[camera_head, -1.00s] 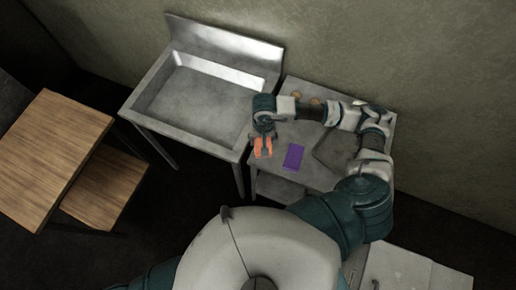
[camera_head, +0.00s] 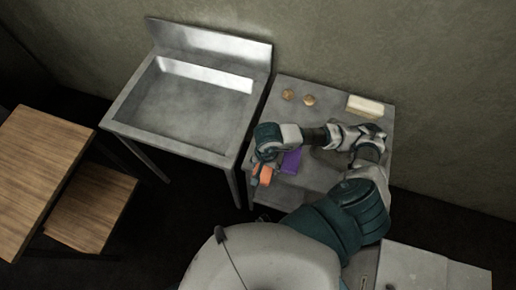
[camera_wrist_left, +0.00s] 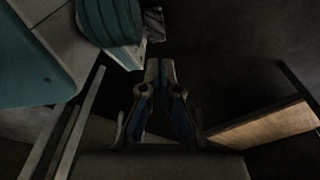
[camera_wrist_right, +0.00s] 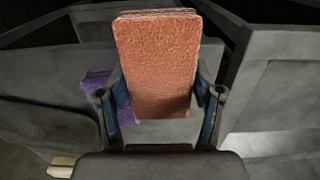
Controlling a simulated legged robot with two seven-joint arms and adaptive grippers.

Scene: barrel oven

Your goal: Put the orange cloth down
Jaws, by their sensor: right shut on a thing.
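My right gripper (camera_head: 261,168) is shut on the orange cloth (camera_head: 265,176). It holds the cloth at the left front edge of the grey metal table (camera_head: 340,180). In the right wrist view the cloth (camera_wrist_right: 158,65) stands up flat between the fingers, like a thick textured pad. I cannot tell whether it touches the tabletop. A purple cloth (camera_head: 291,161) lies on the table just right of the gripper, partly behind the arm. My left gripper (camera_wrist_left: 162,68) shows only in the left wrist view, its fingers together and empty.
A metal sink (camera_head: 190,105) stands left of the table. Two round brown items (camera_head: 309,100) and a cream block (camera_head: 365,106) sit at the table's back. A wooden table (camera_head: 38,165) and lower bench (camera_head: 92,208) are at the left. The table's middle back is clear.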

